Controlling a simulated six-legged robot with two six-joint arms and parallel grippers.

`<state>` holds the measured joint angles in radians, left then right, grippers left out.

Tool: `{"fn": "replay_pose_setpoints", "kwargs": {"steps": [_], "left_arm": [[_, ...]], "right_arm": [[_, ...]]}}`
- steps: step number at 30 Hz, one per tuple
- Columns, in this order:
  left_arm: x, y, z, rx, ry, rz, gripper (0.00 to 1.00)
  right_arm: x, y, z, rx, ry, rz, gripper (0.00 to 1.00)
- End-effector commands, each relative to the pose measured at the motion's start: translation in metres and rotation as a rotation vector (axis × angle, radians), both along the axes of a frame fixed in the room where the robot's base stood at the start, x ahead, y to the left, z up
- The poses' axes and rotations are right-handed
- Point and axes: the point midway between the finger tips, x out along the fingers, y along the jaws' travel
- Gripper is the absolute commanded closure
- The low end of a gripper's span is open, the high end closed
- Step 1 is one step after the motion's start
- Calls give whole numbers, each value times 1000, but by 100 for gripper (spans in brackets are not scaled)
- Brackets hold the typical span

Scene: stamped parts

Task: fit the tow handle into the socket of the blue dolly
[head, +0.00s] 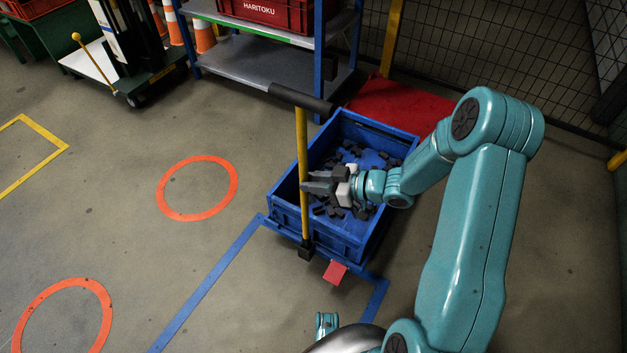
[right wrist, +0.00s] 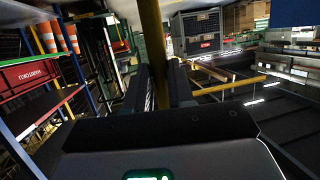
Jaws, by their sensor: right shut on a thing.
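The tow handle (head: 303,135) is a yellow pole with a black crossbar grip on top. It stands about upright in the head view. My right gripper (head: 308,184) is shut on the pole around its middle. In the right wrist view the pole (right wrist: 152,40) runs up between the two dark fingers (right wrist: 160,88). The blue dolly (head: 283,232) is under a blue bin. The pole's lower end meets a black block (head: 305,250) at the dolly's near edge. I cannot tell whether that block is the socket or the handle's foot, nor whether the pole is seated. My left gripper is not in view.
The blue bin (head: 340,241) holds many small dark parts. A red tag (head: 335,272) is at the dolly's near side. A grey shelf (head: 262,62) with a red crate (head: 270,12) stands behind. A red mat (head: 400,103) lies behind the bin.

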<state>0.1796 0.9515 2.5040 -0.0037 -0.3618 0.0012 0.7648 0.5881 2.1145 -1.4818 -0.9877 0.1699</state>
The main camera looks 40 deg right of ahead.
Motion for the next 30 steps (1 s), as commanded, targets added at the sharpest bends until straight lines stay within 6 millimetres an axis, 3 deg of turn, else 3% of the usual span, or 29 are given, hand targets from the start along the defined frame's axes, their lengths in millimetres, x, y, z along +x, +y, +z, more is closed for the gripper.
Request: {"fn": "replay_pose_setpoints", "kwargs": {"steps": [30], "left_arm": [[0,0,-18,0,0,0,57]], "right_arm": [[0,0,-24,0,-4,0,100]]}}
